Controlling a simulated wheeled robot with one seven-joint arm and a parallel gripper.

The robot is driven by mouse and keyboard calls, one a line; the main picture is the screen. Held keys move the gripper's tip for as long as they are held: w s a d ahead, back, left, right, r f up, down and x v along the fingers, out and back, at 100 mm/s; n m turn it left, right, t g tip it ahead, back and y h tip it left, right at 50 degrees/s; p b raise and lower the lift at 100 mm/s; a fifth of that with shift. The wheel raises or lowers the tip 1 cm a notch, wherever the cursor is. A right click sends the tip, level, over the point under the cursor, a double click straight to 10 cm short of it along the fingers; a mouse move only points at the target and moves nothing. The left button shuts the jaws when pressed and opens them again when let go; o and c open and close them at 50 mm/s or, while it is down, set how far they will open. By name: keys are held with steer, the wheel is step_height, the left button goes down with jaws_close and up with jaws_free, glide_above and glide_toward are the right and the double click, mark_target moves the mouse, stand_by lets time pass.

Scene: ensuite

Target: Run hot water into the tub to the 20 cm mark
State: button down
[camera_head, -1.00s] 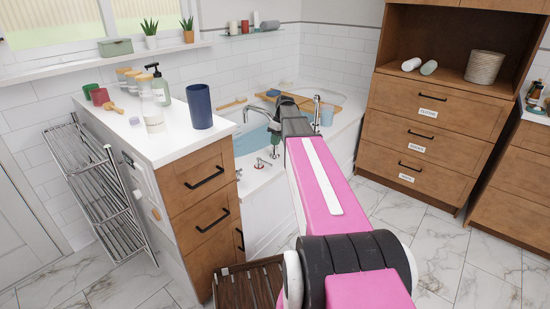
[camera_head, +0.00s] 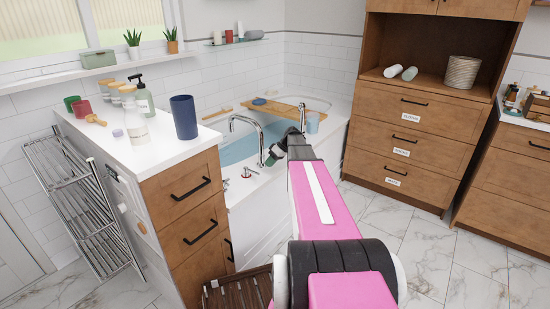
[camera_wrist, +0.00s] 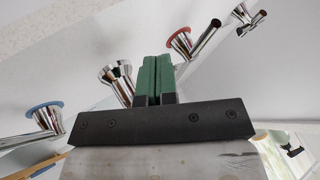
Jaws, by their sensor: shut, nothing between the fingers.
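The white tub (camera_head: 335,112) stands behind the counter, with a pale blue surface (camera_head: 240,148) inside; I cannot read a depth mark. A chrome spout (camera_head: 246,118) arches at its near edge. A red-marked chrome tap (camera_head: 248,173) sits on the near rim, left of my gripper (camera_head: 268,159). My gripper, with green fingers, is shut and empty above the rim. In the wrist view, the shut fingers (camera_wrist: 156,78) have the red-ringed tap (camera_wrist: 181,42) to their upper right and a blue-ringed tap (camera_wrist: 46,117) to their left. No contact with either shows.
The white-topped counter (camera_head: 175,150) at left carries a dark blue tumbler (camera_head: 184,117) and bottles. A slatted wooden stool (camera_head: 238,290) stands below. The marble floor at right is clear.

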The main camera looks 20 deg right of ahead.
steer(key=x, duration=0.3)
steer(key=shift+a+f, duration=0.1)
steer(key=shift+a, duration=0.05)
steer(key=shift+s+a+r, duration=0.2)
steer(key=shift+s+a, duration=0.2)
steer(key=shift+a, duration=0.1)
steer(key=shift+s+a+r, duration=0.2)
steer(key=shift+s+a, duration=0.2)
steer(key=shift+a, duration=0.1)
steer(key=shift+s+a+r, duration=0.15)
steer(key=shift+s+a, duration=0.1)
steer(key=shift+a, duration=0.25)
